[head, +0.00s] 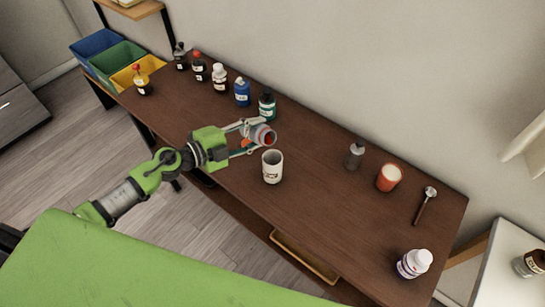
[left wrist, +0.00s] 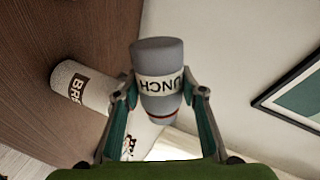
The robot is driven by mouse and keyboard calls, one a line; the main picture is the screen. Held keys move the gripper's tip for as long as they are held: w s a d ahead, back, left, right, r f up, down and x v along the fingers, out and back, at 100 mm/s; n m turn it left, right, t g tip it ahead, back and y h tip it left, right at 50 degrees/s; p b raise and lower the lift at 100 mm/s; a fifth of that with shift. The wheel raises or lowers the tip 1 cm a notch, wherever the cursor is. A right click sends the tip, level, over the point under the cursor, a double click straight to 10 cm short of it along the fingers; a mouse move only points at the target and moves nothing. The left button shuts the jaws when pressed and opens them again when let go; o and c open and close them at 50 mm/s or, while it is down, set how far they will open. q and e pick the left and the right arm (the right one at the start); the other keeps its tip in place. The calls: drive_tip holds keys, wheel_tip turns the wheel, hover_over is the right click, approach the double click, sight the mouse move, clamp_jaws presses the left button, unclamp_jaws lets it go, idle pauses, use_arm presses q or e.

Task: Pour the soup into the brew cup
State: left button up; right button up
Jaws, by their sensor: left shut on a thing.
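The brew cup (head: 272,168), white with dark lettering, stands upright on the brown table; it also shows in the left wrist view (left wrist: 78,88). My left gripper (head: 255,136) is shut on a grey container (left wrist: 158,62) whose label shows "UNCH". I take it to be the soup container. It is held tilted in the air just above and behind the cup in the head view, apart from it. Red shows at its end in the head view. I cannot tell whether any soup is flowing or what is inside the cup. My right gripper is out of view.
Several bottles stand along the back, including a green-labelled one (head: 267,104) close behind the held container. The table right of the brew cup is clear.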

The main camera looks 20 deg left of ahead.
use_arm(q)
drive_tip(key=shift+f+m, duration=0.1)
drive_tip(key=shift+m, duration=0.2)
drive_tip(key=shift+s+d+f+m+y+p, duration=0.1)
drive_tip(key=shift+f+m+y+p, duration=0.25)
drive_tip(key=shift+m+p, duration=0.2)
idle(1.2)
drive_tip(key=shift+d+r+m+t+y+p, duration=0.15)
drive_tip(key=shift+r+m+t+y+p, duration=0.15)
drive_tip(key=shift+r+m+p, duration=0.65)
idle(1.4)
drive_tip(key=shift+s+d+f+m+y+p, duration=0.15)
drive_tip(key=shift+f+m+y+p, duration=0.1)
drive_tip(key=shift+f+m+p, duration=0.4)
idle(1.4)
